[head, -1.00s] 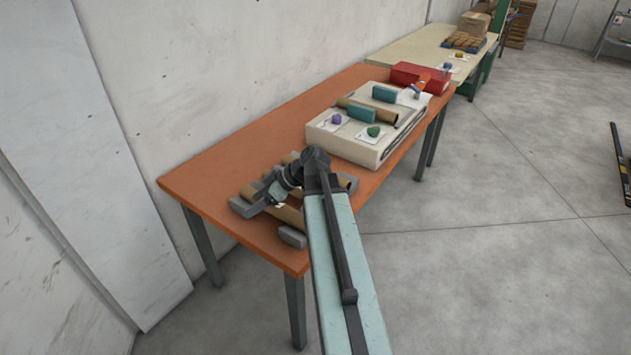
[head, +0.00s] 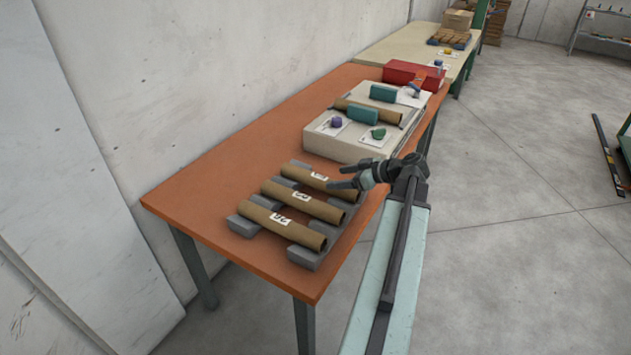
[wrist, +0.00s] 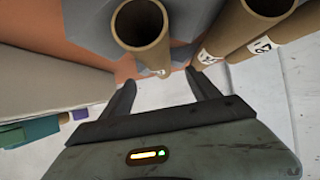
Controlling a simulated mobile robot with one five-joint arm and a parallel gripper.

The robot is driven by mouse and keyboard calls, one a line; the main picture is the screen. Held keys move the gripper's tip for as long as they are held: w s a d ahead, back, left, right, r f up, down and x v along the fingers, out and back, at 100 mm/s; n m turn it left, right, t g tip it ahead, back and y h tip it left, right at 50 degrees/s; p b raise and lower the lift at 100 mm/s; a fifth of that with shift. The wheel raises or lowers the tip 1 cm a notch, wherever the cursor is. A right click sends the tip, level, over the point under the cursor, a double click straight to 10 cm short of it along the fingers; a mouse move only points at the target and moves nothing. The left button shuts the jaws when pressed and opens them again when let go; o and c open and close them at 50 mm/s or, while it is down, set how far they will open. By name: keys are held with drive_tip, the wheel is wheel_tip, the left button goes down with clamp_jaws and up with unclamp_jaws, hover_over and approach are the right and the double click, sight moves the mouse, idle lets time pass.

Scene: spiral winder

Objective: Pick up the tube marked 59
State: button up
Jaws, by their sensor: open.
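Three brown cardboard tubes lie side by side on a grey rack (head: 304,256) on the orange table: a near tube (head: 296,233), a middle tube (head: 325,211) and a far tube (head: 334,187). Each bears a small white label, whose numbers I cannot read surely, so I cannot tell which is 59. My gripper (head: 340,176) is open and empty by the right end of the far tube. In the wrist view, the far tube's open end (wrist: 140,30) is just ahead, between my two fingers (wrist: 162,92), with the other tubes to the right.
A cream block (head: 338,150) stands behind the rack, carrying another brown tube, teal blocks and small purple and green pieces on cards. A red box (head: 410,73) sits beyond it. A cream table (head: 400,50) continues at the back.

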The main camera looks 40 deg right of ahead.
sight(329, 180)
drive_tip(key=shift+d, duration=0.1)
drive_tip(key=shift+b+x, duration=0.65)
drive_tip(key=shift+x, duration=0.8)
drive_tip(key=b+x, duration=0.1)
drive_tip(key=x, duration=0.1)
drive_tip(key=b+x, duration=0.2)
drive_tip(key=shift+f, duration=0.5)
drive_tip(key=shift+w+f, duration=0.1)
drive_tip(key=shift+w, duration=0.15)
drive_tip(key=c, duration=1.5)
